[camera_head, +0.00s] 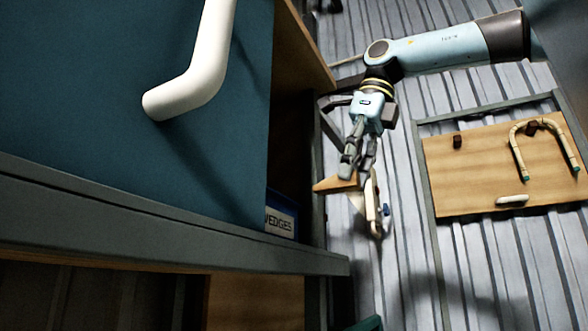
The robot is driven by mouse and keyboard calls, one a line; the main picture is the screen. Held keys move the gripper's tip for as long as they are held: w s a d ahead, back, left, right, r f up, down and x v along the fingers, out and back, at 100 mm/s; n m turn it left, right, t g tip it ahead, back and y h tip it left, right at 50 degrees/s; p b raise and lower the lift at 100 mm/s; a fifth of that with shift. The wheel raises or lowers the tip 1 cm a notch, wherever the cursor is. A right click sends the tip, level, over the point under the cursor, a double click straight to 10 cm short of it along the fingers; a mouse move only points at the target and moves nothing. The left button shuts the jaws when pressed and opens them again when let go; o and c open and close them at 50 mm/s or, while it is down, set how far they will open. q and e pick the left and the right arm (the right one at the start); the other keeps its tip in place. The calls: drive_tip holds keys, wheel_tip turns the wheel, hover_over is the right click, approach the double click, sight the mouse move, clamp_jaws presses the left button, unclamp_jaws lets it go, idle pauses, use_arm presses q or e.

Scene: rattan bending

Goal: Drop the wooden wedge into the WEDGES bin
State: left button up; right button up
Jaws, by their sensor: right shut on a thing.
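My right gripper (356,171) points down in the middle of the view, its arm coming in from the upper right. It is shut on the wooden wedge (333,186), a light orange-brown piece whose pointed end sticks out to the left of the fingers. The WEDGES bin (282,223) is just left and below, marked by a white label with a blue border. The bin's inside is dark, and the blue panel and grey frame in front hide much of it. The wedge is apart from the label, to its upper right. My left gripper is not in view.
A large blue panel (90,90) with a white bent tube (195,80) fills the left, above a grey beam (150,225). A cream piece with a blue knob (386,211) is below the gripper. A wooden board (470,180) with a U-shaped rattan piece (516,150) lies right.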

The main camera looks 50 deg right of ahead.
sight(300, 205)
drive_tip(key=w, duration=0.1)
drive_tip(key=w+a+p, duration=0.1)
drive_tip(key=w, duration=0.1)
drive_tip(key=w+p, duration=0.1)
drive_tip(key=w, duration=0.1)
drive_tip(key=shift+a+r, duration=0.15)
drive_tip(key=shift+a, duration=0.25)
drive_tip(key=shift+w+a+p, duration=0.1)
drive_tip(key=shift+w+p, duration=0.3)
drive_tip(key=shift+w, duration=0.2)
drive_tip(key=w, duration=0.1)
drive_tip(key=w+a+f+p, duration=0.1)
drive_tip(key=shift+w+f+p, duration=0.2)
drive_tip(key=shift+w+p, duration=0.1)
drive_tip(key=shift+w, duration=0.05)
drive_tip(key=shift+f, duration=0.2)
drive_tip(key=shift+s+d, duration=0.2)
drive_tip(key=shift+s, duration=0.1)
drive_tip(key=o, duration=0.9)
drive_tip(key=shift+w+a+f, duration=0.1)
drive_tip(key=shift+w, duration=0.1)
drive_tip(key=shift+o, duration=0.2)
drive_tip(key=shift+s, duration=0.1)
